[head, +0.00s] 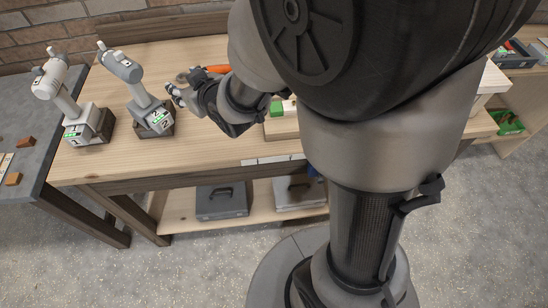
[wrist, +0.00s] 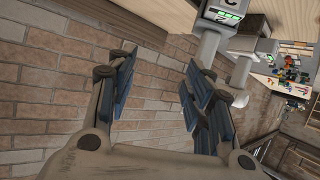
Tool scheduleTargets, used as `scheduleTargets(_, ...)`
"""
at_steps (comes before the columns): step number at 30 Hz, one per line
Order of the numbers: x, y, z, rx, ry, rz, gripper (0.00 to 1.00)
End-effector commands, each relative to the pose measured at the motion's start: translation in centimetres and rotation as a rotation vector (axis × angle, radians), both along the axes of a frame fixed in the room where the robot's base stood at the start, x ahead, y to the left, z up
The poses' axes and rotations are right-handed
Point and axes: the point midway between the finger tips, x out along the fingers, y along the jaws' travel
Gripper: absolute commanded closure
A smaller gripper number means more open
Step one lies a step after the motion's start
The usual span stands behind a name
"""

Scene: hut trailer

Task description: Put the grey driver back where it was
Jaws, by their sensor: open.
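The grey driver (head: 122,68) stands tilted, head up, in a small dark holder (head: 162,130) on the wooden bench. Its base carries a green and white label. A paler, whitish driver (head: 50,82) stands in a similar holder to its left. My gripper (head: 172,90) is just right of the grey driver, apart from it. In the wrist view my gripper (wrist: 155,90) is open, with only brick wall showing between its fingers. There a labelled driver base (wrist: 222,14) is at the upper right, its lower part partly behind the right finger. A second driver (wrist: 248,44) is beyond it.
An orange object (head: 217,69) lies behind my gripper. A green block (head: 276,108) is on a wooden board to the right, partly hidden by my arm. A grey table (head: 30,150) with brown blocks adjoins at left. A grey case (head: 222,201) is on the lower shelf.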

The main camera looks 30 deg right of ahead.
Motion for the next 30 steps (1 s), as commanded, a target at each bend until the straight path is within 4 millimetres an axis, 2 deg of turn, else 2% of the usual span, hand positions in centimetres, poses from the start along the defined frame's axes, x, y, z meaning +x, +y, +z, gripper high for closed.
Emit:
scheduleTargets(1,-1.5,-1.3,1.5,-0.017,0.044,-0.037,0.53)
scheduleTargets(5,-6.8,-4.2,3.0,-0.044,0.209,-0.125,0.53)
scheduleTargets(8,-12.0,-5.9,3.8,-0.047,0.340,-0.183,0.53)
scheduleTargets(9,-14.3,-6.4,4.0,-0.045,0.393,-0.204,0.53)
scheduleTargets(15,-24.9,-7.2,4.2,-0.022,0.621,-0.260,0.53)
scheduleTargets(18,-28.4,-7.1,4.0,-0.011,0.693,-0.269,0.53)
scheduleTargets(22,-30.6,-7.0,3.9,-0.007,0.742,-0.271,0.53)
scheduleTargets(30,-30.9,-7.0,3.8,-0.007,0.752,-0.271,0.53)
